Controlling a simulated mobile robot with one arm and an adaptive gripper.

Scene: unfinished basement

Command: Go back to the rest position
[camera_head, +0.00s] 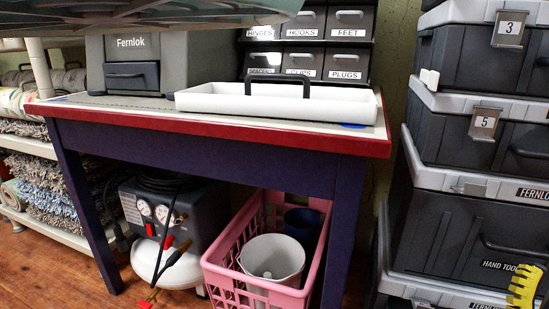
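My gripper does not show in this view, so I cannot tell whether it is open or shut or what it holds. A purple table with a red edge (215,131) stands ahead. A long white tray with a black handle (225,104) stands on its top. A grey case marked Fernlok (131,62) stands at the table's back left.
Labelled drawers (303,57) stand behind the table. A compressor (165,225) and a pink crate (222,270) holding containers are underneath. Stacked toolboxes (470,150) block the right; a yellow toothed thing (525,286) is there. Shelves stand left. A large unidentified pale object (150,14) crosses the top.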

